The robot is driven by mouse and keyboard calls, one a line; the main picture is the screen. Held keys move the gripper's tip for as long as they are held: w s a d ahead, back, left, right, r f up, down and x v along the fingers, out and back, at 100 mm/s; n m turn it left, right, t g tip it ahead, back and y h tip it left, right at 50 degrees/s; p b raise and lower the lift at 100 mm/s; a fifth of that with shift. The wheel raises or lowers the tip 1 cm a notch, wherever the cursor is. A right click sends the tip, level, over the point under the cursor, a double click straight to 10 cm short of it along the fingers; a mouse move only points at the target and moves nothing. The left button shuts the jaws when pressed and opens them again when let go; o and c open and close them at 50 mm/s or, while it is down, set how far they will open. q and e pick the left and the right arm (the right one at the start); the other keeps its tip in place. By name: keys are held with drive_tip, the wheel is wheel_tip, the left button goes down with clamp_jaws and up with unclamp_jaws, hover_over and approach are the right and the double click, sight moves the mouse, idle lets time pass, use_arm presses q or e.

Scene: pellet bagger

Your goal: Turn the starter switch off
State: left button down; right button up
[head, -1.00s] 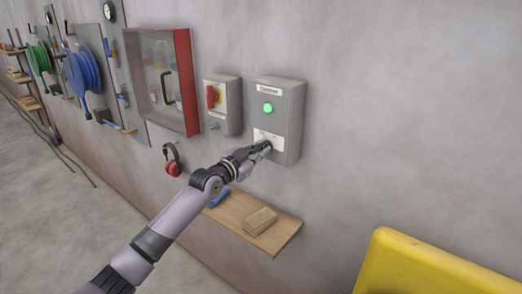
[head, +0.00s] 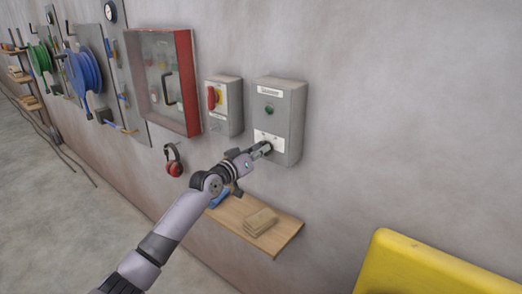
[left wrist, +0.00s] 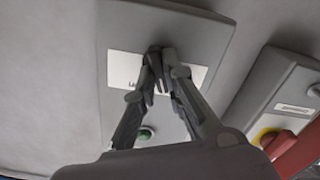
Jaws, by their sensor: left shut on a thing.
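The starter switch box (head: 285,112) is a grey box on the wall with a label at its top, a dark green lamp (head: 269,109) and a white plate (head: 268,138) low on its front. My left gripper (head: 266,148) is at the white plate, its fingers closed together on a small dark switch knob (left wrist: 154,50). The fingers hide most of the knob, so its exact angle is hard to tell. The left wrist view also shows the box face (left wrist: 195,38) and the unlit lamp (left wrist: 146,134). My right gripper is not in view.
A grey box with a red and yellow rotary switch (head: 214,97) is just left. Further left hang a red-framed glass cabinet (head: 188,80) and red earmuffs (head: 173,168). A wooden shelf (head: 285,234) lies below. A yellow object (head: 430,265) stands at lower right.

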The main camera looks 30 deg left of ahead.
use_arm(q)
drive_tip(key=shift+n, duration=0.7)
drive_tip(key=c, duration=1.7)
unclamp_jaws()
drive_tip(key=shift+o, duration=0.2)
drive_tip(key=shift+s, duration=0.1)
drive_tip(key=s+a, duration=0.1)
drive_tip(key=s, duration=1)
drive_tip(key=shift+s, duration=0.4)
